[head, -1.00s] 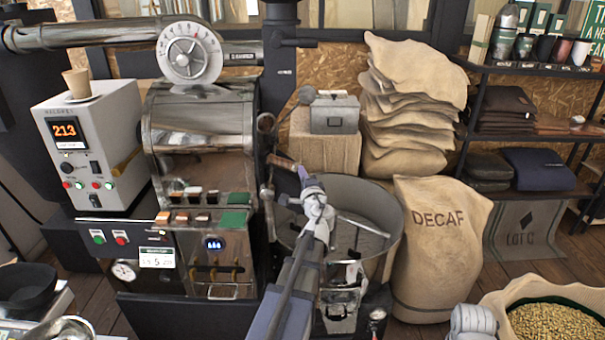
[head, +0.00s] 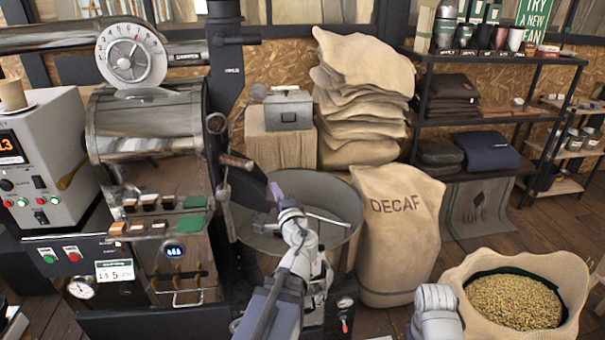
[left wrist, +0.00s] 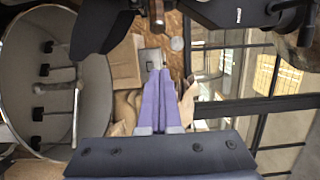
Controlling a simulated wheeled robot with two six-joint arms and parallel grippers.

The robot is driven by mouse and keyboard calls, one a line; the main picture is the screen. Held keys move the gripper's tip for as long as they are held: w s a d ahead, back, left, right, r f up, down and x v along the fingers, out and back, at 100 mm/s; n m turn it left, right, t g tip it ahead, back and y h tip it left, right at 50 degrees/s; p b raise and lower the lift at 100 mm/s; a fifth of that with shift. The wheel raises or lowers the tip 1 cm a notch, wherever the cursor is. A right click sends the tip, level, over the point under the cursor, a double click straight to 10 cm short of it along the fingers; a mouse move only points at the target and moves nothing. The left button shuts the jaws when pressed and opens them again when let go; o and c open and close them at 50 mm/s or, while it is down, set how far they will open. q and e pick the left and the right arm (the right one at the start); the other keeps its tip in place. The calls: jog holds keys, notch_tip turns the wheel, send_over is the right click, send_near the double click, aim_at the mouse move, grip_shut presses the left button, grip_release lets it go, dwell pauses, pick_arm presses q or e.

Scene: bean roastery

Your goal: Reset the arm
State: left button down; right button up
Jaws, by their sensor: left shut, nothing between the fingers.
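My left arm reaches in from the bottom of the head view. Its gripper (head: 276,190), with purple fingers, is over the left part of the round cooling tray (head: 345,240), close to the roaster's front. In the left wrist view the two purple fingers (left wrist: 158,75) lie together with nothing between them. A grey part of my right arm (head: 437,312) shows at the bottom of the head view; its gripper is out of view.
The roaster (head: 150,125), with a dark handle (head: 236,161) sticking out, stands left of my left gripper. The DECAF sack (head: 395,245) stands right of the tray. An open bean sack (head: 565,285) is at lower right. Shelves (head: 480,118) stand behind.

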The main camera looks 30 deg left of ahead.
pick_arm(q)
jog(key=s+d+f+n+g+h+p, duration=0.1)
jog(key=s+d+f+n+g+h, duration=0.25)
jog(key=d+f, duration=0.45)
jog(key=s+d+f+n+g+h+p, duration=0.1)
jog(key=s+d+f+n+g+h, duration=0.2)
jog(key=d+f, duration=0.45)
jog(key=s+d+f+m+g+h, duration=0.1)
jog(key=s+d+g+h, duration=0.1)
jog(key=s+d, duration=0.3)
jog(key=s+d+f+g+h+p, duration=0.1)
jog(key=s+d, duration=0.5)
jog(key=d, duration=0.7)
jog(key=f+g+h, duration=0.1)
jog(key=g+h, duration=0.1)
jog(key=g, duration=0.1)
jog(key=shift+s+d+m, duration=0.2)
jog(key=shift+d+m, duration=0.15)
jog(key=shift+d, duration=0.05)
